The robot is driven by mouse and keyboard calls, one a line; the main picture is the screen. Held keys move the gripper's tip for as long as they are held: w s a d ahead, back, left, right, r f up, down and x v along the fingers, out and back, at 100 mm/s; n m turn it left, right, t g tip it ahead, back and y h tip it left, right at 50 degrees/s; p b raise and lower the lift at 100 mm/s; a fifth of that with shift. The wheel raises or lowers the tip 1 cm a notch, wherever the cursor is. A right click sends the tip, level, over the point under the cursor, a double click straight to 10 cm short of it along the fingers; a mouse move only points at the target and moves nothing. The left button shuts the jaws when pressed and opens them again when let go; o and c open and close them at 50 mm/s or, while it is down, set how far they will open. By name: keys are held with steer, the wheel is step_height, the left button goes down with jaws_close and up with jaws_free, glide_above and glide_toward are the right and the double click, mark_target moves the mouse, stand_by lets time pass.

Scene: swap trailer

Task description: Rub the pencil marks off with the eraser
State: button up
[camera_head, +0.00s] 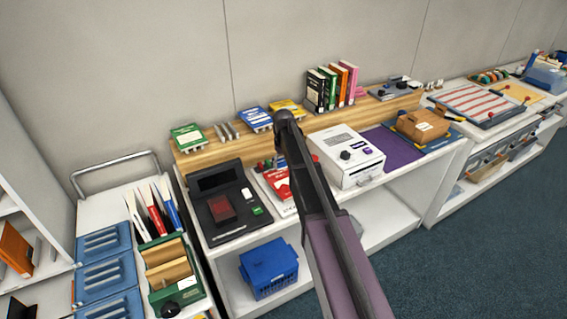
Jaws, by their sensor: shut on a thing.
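My arm rises from the lower right and crosses in front of the middle of the white bench. My gripper cannot be made out; it seems hidden behind my own arm. No eraser can be told apart at this size. A white and red sheet or booklet (275,184) lies on the bench just left of my arm and is partly covered by it. Pencil marks cannot be made out on it or elsewhere.
A black tray-like device (228,216) stands left of the booklet. A white box with knobs (345,153) and a brown case (421,125) stand to the right. Upright books (331,87) stand on the wooden shelf (215,150) behind. A blue basket (269,268) sits below.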

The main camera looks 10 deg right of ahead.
steer(key=shift+r+p, duration=1.5)
steer(key=shift+s+f, duration=0.1)
steer(key=shift+s, duration=0.05)
